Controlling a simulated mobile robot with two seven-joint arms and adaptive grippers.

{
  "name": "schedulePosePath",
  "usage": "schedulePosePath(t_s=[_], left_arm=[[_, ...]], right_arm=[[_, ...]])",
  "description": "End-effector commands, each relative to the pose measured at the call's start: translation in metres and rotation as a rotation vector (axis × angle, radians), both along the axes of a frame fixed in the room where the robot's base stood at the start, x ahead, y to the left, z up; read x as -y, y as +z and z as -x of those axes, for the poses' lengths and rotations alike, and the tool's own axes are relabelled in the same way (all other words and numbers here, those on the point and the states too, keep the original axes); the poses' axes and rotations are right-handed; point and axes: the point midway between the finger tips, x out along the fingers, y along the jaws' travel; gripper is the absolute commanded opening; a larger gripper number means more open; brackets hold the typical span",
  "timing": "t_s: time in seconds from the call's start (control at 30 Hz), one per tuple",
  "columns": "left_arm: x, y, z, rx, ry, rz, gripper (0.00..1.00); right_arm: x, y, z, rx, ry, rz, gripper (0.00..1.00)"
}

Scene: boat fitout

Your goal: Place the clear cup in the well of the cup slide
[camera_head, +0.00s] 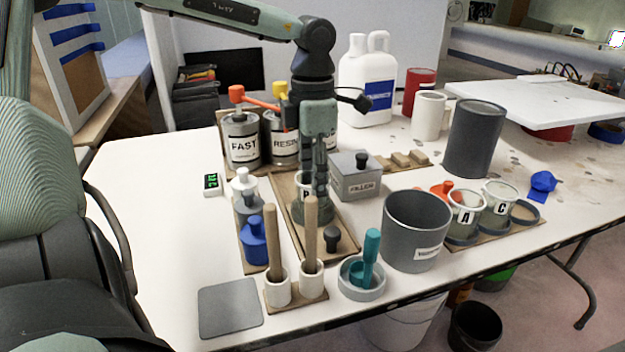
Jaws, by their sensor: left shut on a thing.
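My left gripper (316,192) points straight down over the brown board of the cup slide (345,248), in front of the labelled pump cans. It is shut on the clear cup (303,188), which carries a white label with a dark letter and is mostly hidden by the fingers. The cup looks upright, low over the far part of the slide. The fingers and cup hide the well, so I cannot tell whether the cup rests in it. A dark knob (332,238) stands at the slide's near end. My right gripper is out of view.
Close around the slide stand the FAST can (241,142), the FILLER box (356,178), a bottle rack (252,262) and two sticks in white holders (308,285). A grey bucket (414,235) and cups A and C (500,203) stand right. A grey mat (230,308) lies front left.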

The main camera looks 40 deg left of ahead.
Motion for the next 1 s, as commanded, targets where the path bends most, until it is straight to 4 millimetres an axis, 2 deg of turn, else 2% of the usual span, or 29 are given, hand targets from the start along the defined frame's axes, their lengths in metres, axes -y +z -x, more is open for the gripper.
schedulePosePath(t_s=[0.5,0.53,0.67,1.0], left_arm=[[0.0,-0.005,0.0,0.001,0.001,0.0,0.27],[0.0,-0.005,0.0,0.001,0.0,0.0,0.52],[0.0,-0.005,0.0,0.001,0.001,0.0,0.68],[0.0,-0.003,0.0,0.001,0.0,0.0,0.69]], right_arm=[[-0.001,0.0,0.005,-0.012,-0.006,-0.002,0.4],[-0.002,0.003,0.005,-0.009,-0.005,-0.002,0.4],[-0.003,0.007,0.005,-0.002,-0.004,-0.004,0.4],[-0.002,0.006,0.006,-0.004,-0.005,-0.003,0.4]])
